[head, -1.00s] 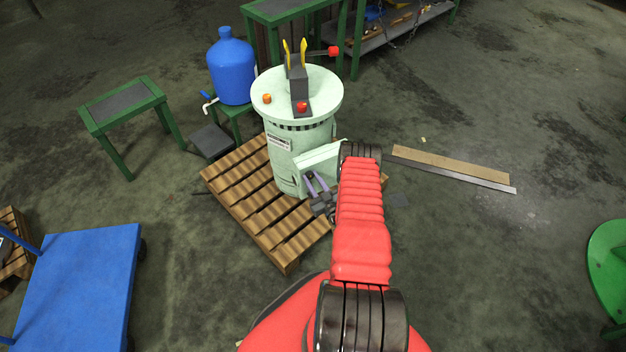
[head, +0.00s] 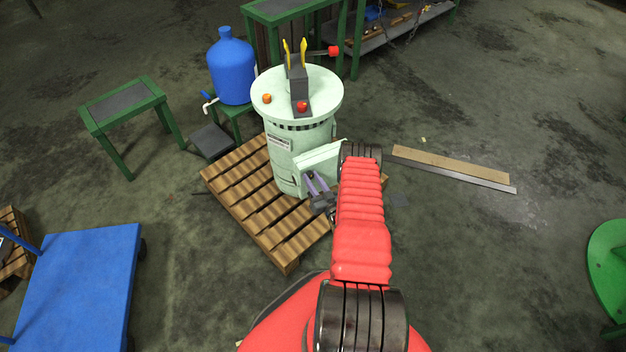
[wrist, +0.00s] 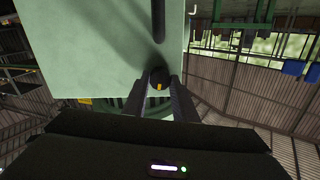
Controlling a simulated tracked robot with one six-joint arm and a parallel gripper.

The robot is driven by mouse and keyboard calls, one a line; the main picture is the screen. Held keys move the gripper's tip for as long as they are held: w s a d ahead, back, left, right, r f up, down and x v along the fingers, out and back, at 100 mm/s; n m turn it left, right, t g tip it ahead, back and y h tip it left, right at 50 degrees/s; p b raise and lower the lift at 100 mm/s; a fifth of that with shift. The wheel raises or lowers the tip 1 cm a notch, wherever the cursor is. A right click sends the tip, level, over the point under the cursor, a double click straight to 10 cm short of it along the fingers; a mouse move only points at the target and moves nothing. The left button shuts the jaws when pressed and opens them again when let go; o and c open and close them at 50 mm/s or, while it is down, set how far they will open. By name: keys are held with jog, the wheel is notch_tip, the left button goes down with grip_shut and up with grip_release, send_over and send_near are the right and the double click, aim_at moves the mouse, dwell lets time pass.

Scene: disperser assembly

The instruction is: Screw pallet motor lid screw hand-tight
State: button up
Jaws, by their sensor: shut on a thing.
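The pale green cylindrical machine (head: 292,150) stands on the wooden pallet (head: 255,215). A pale green box or lid (head: 318,157) juts from its lower right side. My gripper (head: 315,187) is low beside that box, partly behind my red arm. In the wrist view, my gripper (wrist: 159,90) is shut on a small dark round screw head (wrist: 158,75) with a yellow mark. The screw head lies near the lower right edge of a flat pale green panel (wrist: 90,60). Its thread is hidden, so I cannot tell how deep it sits.
A blue bottle (head: 231,70) stands on a green stand behind the machine. A small green table (head: 125,105) is at left and a blue cart (head: 80,285) at lower left. Planks (head: 450,165) lie on the floor at right. The floor right of my arm is mostly clear.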

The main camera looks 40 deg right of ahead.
jog(key=m, duration=0.5)
jog(key=shift+d+m, duration=0.15)
jog(key=shift+m, duration=0.15)
jog(key=m, duration=0.4)
jog(key=shift+d+f, duration=0.1)
jog(key=m, duration=0.5)
jog(key=shift+s+f, duration=0.1)
jog(key=m, duration=0.4)
jog(key=shift+f, duration=0.15)
jog(key=shift+m, duration=0.3)
jog(key=o, duration=1)
jog(key=shift+o, duration=0.2)
